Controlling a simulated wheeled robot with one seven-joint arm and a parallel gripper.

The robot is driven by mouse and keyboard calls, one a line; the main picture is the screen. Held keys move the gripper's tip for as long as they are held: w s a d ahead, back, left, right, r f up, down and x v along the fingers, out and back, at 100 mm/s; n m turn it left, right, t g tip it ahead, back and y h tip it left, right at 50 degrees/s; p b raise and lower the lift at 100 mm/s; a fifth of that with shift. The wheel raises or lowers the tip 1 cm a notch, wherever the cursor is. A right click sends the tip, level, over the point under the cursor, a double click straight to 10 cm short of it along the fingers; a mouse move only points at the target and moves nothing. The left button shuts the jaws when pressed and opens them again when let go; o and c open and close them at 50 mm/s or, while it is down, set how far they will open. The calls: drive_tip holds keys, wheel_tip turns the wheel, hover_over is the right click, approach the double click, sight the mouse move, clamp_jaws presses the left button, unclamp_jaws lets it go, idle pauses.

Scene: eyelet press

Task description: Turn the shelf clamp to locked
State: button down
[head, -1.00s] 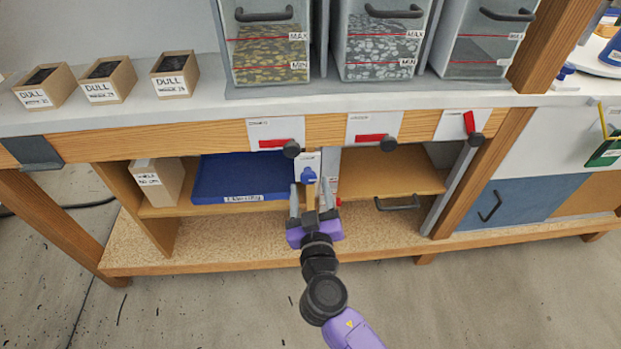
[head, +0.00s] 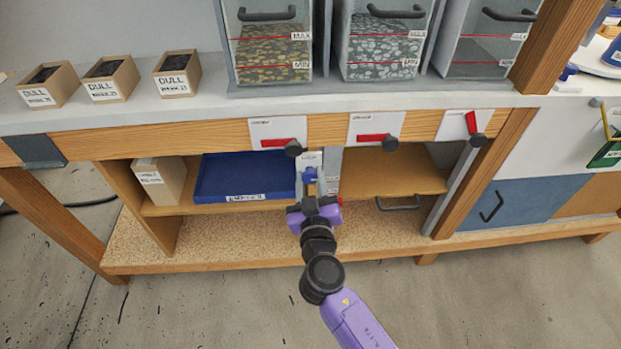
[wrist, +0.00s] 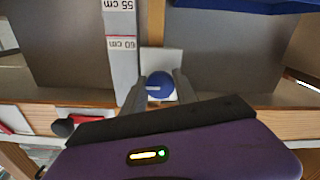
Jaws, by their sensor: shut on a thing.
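The shelf clamp is a blue knob (head: 309,174) on a pale plate (head: 309,159) at the upright divider below the bench. In the wrist view the round blue knob (wrist: 160,86) sits between the two grey fingers. My gripper (head: 310,188) reaches in from below at the divider and is shut on the knob. It also shows in the wrist view (wrist: 159,88), with one finger on each side of the knob. A pale mark shows on the knob's face. The plate's lettering is too small to read, so I cannot tell the clamp's setting.
A strip marked 55 cm and 60 cm (wrist: 122,50) runs beside the clamp. A blue tray (head: 243,190) lies on the shelf to the left. Red-handled levers with dark knobs (head: 293,148) line the bench edge above. The floor in front is clear.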

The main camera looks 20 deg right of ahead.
drive_tip(key=shift+n, duration=0.3)
drive_tip(key=n+b, duration=0.1)
drive_tip(key=n, duration=0.7)
drive_tip(key=n+p, duration=0.1)
drive_tip(key=n, duration=0.4)
drive_tip(key=shift+n+p, duration=0.75)
drive_tip(key=shift+n, duration=1.35)
drive_tip(key=c, duration=0.9)
unclamp_jaws()
drive_tip(key=shift+c, duration=0.2)
